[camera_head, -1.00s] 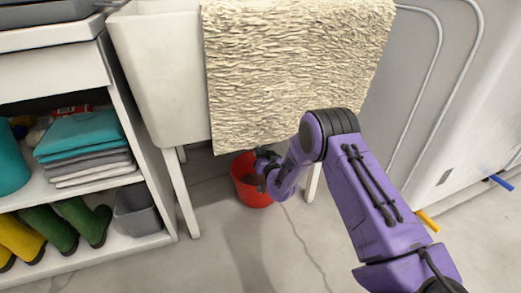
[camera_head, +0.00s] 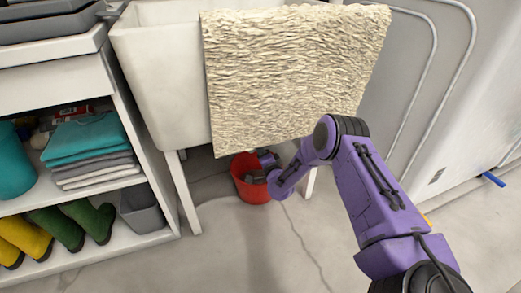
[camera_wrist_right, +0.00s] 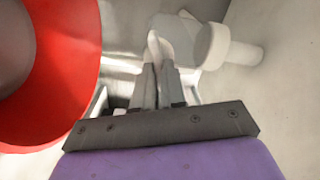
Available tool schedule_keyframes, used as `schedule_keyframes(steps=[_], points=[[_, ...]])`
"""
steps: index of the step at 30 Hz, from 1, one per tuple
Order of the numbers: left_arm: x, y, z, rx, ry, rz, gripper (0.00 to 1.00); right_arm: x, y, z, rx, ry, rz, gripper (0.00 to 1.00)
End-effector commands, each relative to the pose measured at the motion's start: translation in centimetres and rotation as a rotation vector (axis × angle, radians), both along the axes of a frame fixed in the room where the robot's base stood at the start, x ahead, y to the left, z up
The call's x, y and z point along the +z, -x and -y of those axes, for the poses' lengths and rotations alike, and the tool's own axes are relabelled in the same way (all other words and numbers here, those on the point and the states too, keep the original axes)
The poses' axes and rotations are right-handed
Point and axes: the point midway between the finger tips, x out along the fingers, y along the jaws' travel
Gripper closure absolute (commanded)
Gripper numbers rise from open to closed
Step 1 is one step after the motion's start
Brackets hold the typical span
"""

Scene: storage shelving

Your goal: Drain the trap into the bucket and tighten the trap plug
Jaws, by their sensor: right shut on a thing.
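The red bucket (camera_head: 241,184) stands on the floor under the white sink. It also fills the left of the right wrist view (camera_wrist_right: 82,70). My right gripper (camera_head: 266,163) reaches in under the sink, in front of the bucket's upper right side in the head view. In the right wrist view the gripper's fingers (camera_wrist_right: 159,82) are closed on a pale, thin upright piece, which looks like the trap plug (camera_wrist_right: 154,46). The white trap pipe (camera_wrist_right: 212,46) is just behind and to the right. The towel and sink hide the trap in the head view. My left gripper is out of view.
A textured cream towel (camera_head: 290,75) hangs over the front of the white sink (camera_head: 160,75). A white sink leg (camera_head: 183,195) stands left of the bucket. A shelf with folded cloths (camera_head: 92,150) and boots is at left. The floor in front is clear.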

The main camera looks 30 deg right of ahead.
Motion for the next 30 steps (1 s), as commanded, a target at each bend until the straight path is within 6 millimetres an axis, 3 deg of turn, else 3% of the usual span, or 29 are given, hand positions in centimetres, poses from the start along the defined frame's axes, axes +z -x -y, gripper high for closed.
schedule_keyframes(steps=[13,30], points=[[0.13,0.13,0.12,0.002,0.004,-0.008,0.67,-0.50,0.13,-0.21,0.005,-0.284,0.060,1.00],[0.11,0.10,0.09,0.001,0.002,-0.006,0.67,-0.57,0.14,-0.29,0.006,-0.359,0.077,1.00]])
